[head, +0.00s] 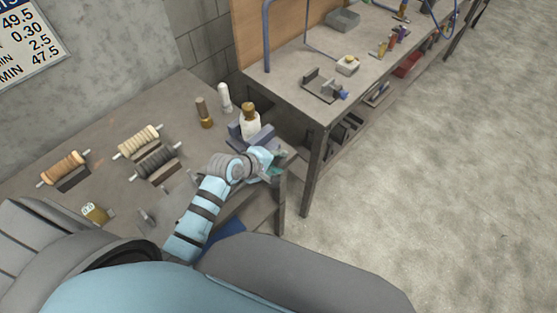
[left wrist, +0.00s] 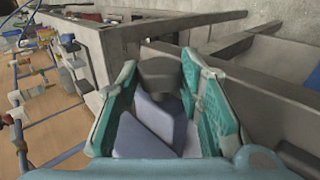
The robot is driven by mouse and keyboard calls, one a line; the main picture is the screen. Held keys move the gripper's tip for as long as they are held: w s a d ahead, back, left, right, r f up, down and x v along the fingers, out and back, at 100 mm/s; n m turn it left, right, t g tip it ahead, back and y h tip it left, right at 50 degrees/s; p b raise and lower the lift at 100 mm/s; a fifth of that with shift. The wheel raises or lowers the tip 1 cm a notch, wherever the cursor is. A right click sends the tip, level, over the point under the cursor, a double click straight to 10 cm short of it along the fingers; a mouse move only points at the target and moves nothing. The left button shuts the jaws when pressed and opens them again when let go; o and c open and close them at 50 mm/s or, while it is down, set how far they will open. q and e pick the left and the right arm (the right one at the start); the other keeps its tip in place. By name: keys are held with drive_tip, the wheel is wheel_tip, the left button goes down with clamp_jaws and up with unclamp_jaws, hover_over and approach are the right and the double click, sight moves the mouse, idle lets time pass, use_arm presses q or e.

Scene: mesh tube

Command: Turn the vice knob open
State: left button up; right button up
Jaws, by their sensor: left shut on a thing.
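The vice (head: 238,130) is a blue-grey block at the right end of the near bench. A white bottle-like piece with a brown top (head: 250,122) stands upright in it. My left gripper (head: 274,165) is at the vice's near right side, and its arm hides part of the vice. In the left wrist view, the teal fingers of this gripper (left wrist: 160,68) are on both sides of the dark grey vice knob (left wrist: 160,73). They are shut on it. A blue-grey part of the vice (left wrist: 155,118) lies between the fingers. My right gripper is not in view.
The near bench (head: 185,95) holds several wound spools, such as a cream one (head: 138,142), plus a brown peg (head: 204,112) and a white peg (head: 224,98) near the vice. A second bench (head: 285,88) stands behind. The floor at right is clear.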

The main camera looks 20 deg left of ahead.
use_arm(q)
drive_tip(key=shift+s+f+t, duration=0.15)
drive_tip(key=shift+f+t, duration=0.1)
drive_tip(key=shift+t, duration=0.15)
drive_tip(key=o, duration=1.2)
drive_tip(key=shift+c, duration=0.2)
drive_tip(key=v, duration=0.8)
drive_tip(key=shift+a, duration=0.15)
